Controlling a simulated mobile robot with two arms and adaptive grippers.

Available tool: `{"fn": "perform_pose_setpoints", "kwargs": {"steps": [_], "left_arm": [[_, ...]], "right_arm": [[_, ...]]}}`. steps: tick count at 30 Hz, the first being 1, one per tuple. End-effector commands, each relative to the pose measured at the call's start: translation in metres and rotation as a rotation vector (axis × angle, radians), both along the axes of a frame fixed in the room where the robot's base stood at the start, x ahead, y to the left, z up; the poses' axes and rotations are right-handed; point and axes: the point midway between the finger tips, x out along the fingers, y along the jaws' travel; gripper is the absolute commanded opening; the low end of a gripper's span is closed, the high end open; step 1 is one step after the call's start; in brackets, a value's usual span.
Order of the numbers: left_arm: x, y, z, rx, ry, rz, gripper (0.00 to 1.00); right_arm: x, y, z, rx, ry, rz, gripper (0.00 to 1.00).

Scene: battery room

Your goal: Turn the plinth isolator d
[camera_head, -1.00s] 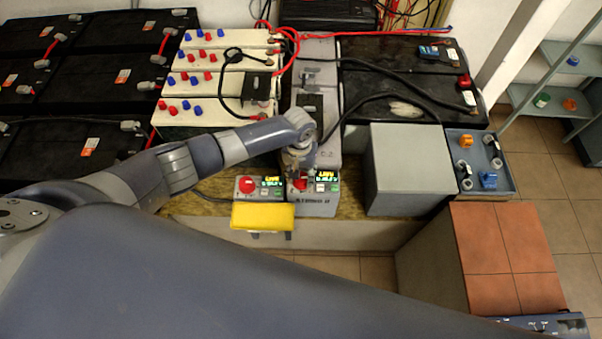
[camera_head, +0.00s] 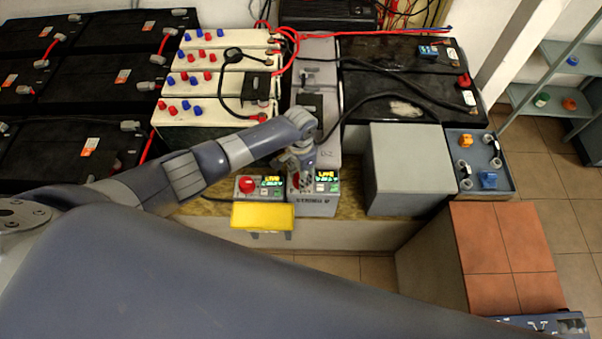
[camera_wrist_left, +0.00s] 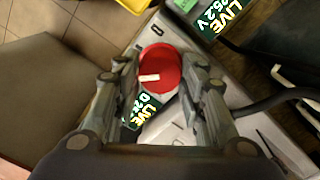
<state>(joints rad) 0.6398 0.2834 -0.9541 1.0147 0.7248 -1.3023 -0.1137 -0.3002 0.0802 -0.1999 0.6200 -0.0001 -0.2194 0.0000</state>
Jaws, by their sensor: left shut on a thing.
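The plinth isolator is a red round knob (camera_wrist_left: 160,66) with a white mark, on a grey control box (camera_head: 318,205) at the front edge of the bench. My left gripper (camera_wrist_left: 163,75) is shut on this knob, one finger on each side of it in the wrist view. In the head view the left gripper (camera_head: 301,180) comes down on the box from above and hides most of the knob. My right gripper is not in view.
A second control box with a red knob (camera_head: 247,185) and a LIVE display (camera_head: 271,182) stands just left. A yellow block (camera_head: 263,216) sits in front. A grey box (camera_head: 411,165) stands right. White batteries (camera_head: 215,112) and black cables (camera_head: 370,100) lie behind.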

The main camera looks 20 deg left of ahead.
Motion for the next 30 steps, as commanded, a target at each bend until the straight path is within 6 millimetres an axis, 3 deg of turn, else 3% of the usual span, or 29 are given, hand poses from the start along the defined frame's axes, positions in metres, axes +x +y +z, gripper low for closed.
{"fn": "perform_pose_setpoints", "kwargs": {"steps": [18,30], "left_arm": [[0.0001,-0.0011,-0.0004,0.000,-0.002,-0.566,0.14],[-0.0001,-0.0013,-0.0001,0.000,-0.001,-0.783,0.14]], "right_arm": [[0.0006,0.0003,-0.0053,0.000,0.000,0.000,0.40],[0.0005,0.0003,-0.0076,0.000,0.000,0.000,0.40]]}}
